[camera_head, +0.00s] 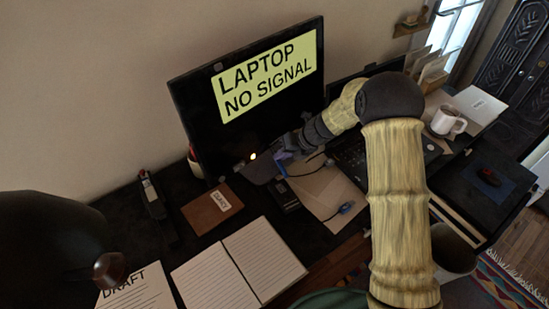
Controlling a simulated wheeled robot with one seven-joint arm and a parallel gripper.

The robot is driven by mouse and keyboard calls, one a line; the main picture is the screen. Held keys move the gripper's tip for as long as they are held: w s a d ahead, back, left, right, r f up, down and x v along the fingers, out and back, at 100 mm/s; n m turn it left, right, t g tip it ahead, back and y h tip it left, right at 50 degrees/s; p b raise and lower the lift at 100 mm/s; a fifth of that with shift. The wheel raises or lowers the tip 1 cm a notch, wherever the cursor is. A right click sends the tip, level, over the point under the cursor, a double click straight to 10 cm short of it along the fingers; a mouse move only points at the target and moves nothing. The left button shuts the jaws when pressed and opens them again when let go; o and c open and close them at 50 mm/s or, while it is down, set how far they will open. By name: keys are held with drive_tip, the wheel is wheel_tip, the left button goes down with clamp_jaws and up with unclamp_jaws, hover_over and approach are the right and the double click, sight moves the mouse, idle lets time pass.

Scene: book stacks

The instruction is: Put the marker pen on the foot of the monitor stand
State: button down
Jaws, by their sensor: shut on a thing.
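The monitor (247,125) stands at the back of the dark desk, with "LAPTOP NO SIGNAL" on its screen. The foot of its stand (259,172) is a grey plate below the screen, partly covered by my gripper. My gripper (284,157) is low in front of the monitor's lower edge, right at the foot's right side. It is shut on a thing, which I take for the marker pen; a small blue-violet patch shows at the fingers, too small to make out. I cannot tell whether the held thing touches the foot.
A black box (284,196) and a tan envelope (325,188) with a blue-ended cable (345,207) lie just in front. A brown labelled notebook (211,207) and an open lined notebook (240,264) lie left and nearer. A white mug (447,122) stands right. A dark lamp (45,240) fills the lower left.

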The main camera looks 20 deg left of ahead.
drive_tip(key=shift+w+a, duration=0.1)
drive_tip(key=shift+a, duration=0.65)
drive_tip(key=shift+a, duration=0.25)
drive_tip(key=f, duration=0.1)
drive_tip(key=a+f, duration=0.1)
drive_tip(key=shift+f, duration=0.75)
drive_tip(key=c, duration=1.5)
unclamp_jaws()
drive_tip(key=shift+f, duration=0.1)
drive_tip(key=shift+c, duration=0.2)
drive_tip(key=shift+o, duration=0.3)
drive_tip(key=shift+d, duration=0.1)
drive_tip(key=shift+d, duration=0.1)
